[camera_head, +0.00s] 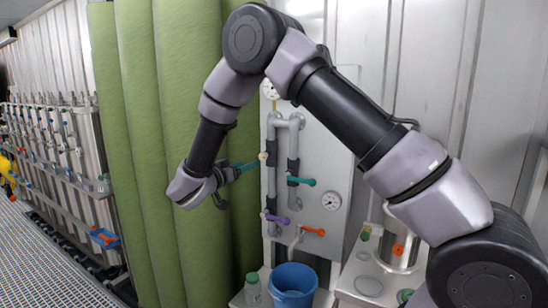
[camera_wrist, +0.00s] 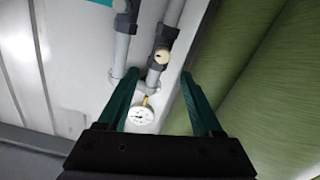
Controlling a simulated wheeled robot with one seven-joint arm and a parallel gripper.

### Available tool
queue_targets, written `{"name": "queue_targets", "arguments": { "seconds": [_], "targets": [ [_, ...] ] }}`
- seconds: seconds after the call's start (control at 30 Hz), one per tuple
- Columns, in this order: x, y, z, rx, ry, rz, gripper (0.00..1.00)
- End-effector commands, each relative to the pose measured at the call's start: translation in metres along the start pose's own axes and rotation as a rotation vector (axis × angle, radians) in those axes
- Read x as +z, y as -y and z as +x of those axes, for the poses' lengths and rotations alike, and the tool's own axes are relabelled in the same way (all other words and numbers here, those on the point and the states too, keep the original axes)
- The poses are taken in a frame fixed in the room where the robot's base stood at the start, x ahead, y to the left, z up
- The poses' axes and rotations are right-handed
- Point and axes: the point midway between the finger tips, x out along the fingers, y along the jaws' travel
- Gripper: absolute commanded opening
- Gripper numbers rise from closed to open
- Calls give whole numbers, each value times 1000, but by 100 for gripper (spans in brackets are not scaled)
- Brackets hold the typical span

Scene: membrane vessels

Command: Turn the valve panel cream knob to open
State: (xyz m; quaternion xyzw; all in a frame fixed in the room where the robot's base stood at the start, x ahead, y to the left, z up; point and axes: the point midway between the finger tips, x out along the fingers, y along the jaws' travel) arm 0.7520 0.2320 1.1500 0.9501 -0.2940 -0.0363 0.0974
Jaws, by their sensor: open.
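The pale valve panel (camera_head: 335,150) carries grey pipes (camera_head: 298,150) with coloured handles. The cream knob (camera_head: 263,156) sits on the left pipe in the head view. In the wrist view the cream knob (camera_wrist: 161,56) is round, on a dark valve body, just beyond and between my fingertips. My gripper (camera_head: 252,165) reaches in from the left, close to the knob; its teal fingers are apart and empty in the wrist view (camera_wrist: 160,74). I cannot tell whether a finger touches the knob.
The panel also has a teal handle (camera_head: 301,181), a purple handle (camera_head: 276,218), an orange handle (camera_head: 313,231) and a gauge (camera_head: 331,201). A blue bucket (camera_head: 292,287) and a bottle (camera_head: 252,290) stand below.

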Motion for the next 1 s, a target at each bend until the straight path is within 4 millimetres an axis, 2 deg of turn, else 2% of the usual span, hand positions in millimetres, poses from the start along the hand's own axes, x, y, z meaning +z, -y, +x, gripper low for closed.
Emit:
{"name": "queue_targets", "arguments": {
  "seconds": [0.07, 0.17, 0.5, 0.7, 1.0],
  "targets": [
    [2, 6, -1, -12, -15, 12, 67],
    [2, 6, 8, -14, -17, 15, 67],
    [1, 6, 71, -11, -14, 13, 67],
    [0, 6, 97, -12, -14, 12, 67],
    [0, 7, 105, -14, -15, 12, 67]
  ]
}}
